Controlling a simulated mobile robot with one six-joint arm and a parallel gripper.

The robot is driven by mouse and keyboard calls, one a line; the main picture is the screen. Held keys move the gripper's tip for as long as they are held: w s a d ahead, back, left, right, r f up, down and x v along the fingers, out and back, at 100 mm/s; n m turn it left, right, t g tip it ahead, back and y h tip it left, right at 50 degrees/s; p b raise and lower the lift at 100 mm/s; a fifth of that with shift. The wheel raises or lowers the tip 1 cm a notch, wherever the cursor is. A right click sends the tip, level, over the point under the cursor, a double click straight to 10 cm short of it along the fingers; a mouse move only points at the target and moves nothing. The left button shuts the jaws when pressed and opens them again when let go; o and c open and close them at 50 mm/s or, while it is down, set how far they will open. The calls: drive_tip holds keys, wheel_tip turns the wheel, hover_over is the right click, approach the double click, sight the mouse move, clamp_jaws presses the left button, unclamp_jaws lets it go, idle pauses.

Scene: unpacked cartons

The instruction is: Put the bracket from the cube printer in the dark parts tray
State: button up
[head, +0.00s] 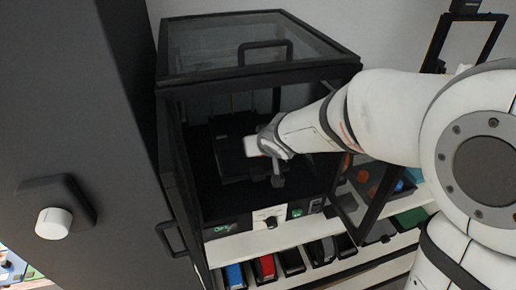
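The cube printer (262,72) is a black-framed box with clear panels, and its front is open. My arm reaches in from the right, and my gripper (268,158) is inside, in front of the dark print head or plate area (232,150). A small grey piece shows just below the gripper; I cannot tell whether it is a finger or the bracket. The bracket cannot be made out for certain. A dark, flat tray-like thing (380,233) lies on the white shelf right of the printer, partly hidden by the open door; it may be the dark parts tray.
The open glass door (352,212) stands out at the printer's right front, close under my arm. Below the printer, several red, blue and black bins (265,268) line a shelf. A green item (411,217) lies at the right. A dark cabinet (75,130) with a white knob fills the left.

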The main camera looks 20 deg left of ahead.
drive_tip(key=shift+c, duration=0.6)
drive_tip(key=c, duration=1)
drive_tip(key=shift+r, duration=0.15)
